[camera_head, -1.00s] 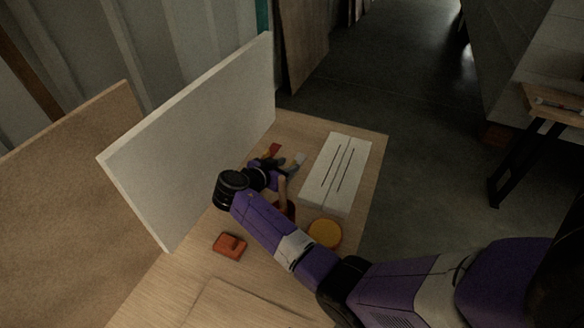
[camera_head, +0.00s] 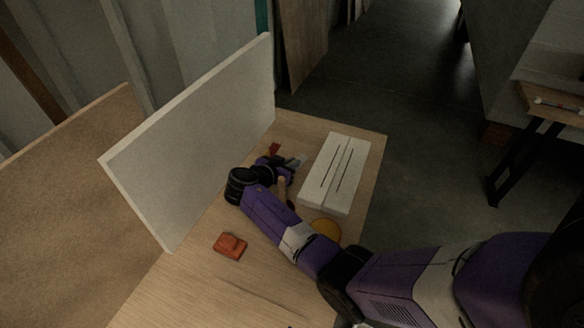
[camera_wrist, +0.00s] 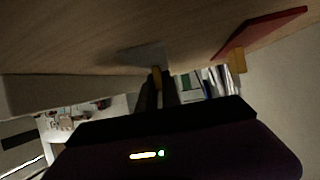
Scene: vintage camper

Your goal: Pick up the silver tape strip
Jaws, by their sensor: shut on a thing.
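The silver tape strip (camera_head: 300,160) is a small pale grey piece on the tabletop, left of the white slotted block. In the wrist view the grey strip (camera_wrist: 150,56) lies just beyond my fingertips, with a small yellowish tab between them. My gripper (camera_head: 288,166) is low over the table at the strip; in the wrist view its fingers (camera_wrist: 157,76) are close together on the tab. My wrist and fingers hide part of the strip's near end in the head view.
A red strip (camera_head: 273,149) with a yellowish tab (camera_wrist: 237,62) lies close by. The white slotted block (camera_head: 352,160) is to the right. A yellow disc (camera_head: 325,229) and an orange-red object (camera_head: 230,246) are nearer. A white panel (camera_head: 200,135) stands along the left.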

